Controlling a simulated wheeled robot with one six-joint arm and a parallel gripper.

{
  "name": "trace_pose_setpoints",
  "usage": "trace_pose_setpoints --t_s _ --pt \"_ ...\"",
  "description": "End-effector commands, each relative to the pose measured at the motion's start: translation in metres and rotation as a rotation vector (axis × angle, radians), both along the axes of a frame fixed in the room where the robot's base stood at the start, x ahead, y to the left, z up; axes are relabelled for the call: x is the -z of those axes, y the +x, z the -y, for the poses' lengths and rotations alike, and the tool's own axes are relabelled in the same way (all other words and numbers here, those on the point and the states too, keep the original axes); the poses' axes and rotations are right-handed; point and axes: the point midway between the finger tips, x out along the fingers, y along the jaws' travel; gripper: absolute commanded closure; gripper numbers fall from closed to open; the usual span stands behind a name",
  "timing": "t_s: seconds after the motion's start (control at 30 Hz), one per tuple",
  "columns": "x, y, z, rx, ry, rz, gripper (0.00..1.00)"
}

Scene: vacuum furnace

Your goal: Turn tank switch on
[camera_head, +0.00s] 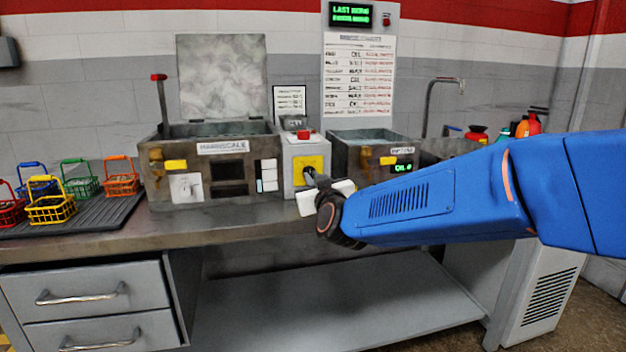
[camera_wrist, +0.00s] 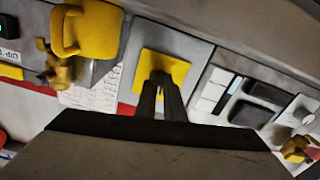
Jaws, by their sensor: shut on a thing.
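The tank switch sits on a yellow plate (camera_head: 299,168) on the front of a pale box (camera_head: 290,150) between the two tanks. A red button (camera_head: 304,134) is on top of the box. My gripper (camera_head: 309,174) reaches this plate from the front right. In the wrist view the dark fingers (camera_wrist: 160,78) come together in front of the yellow plate (camera_wrist: 176,68). They are shut on the switch. The switch itself is mostly hidden by the fingers, so its position cannot be told.
The left tank (camera_head: 215,165) has an open lid (camera_head: 222,75) and an upright red-knobbed lever (camera_head: 159,95). The right tank (camera_head: 372,150) has a green display. Several coloured baskets (camera_head: 82,187) stand on a black mat at left. My arm crosses the bench's right side.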

Motion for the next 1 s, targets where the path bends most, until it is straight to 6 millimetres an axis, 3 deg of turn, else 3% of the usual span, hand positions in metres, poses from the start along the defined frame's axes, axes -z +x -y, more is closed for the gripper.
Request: trace_pose_setpoints --t_s 0.6,1.0 --pt "0.0001 -0.0011 -0.0032 0.0 0.512 -0.148 1.0" --pt "-0.0001 -0.0014 -0.0039 0.0 0.667 -0.193 1.0"
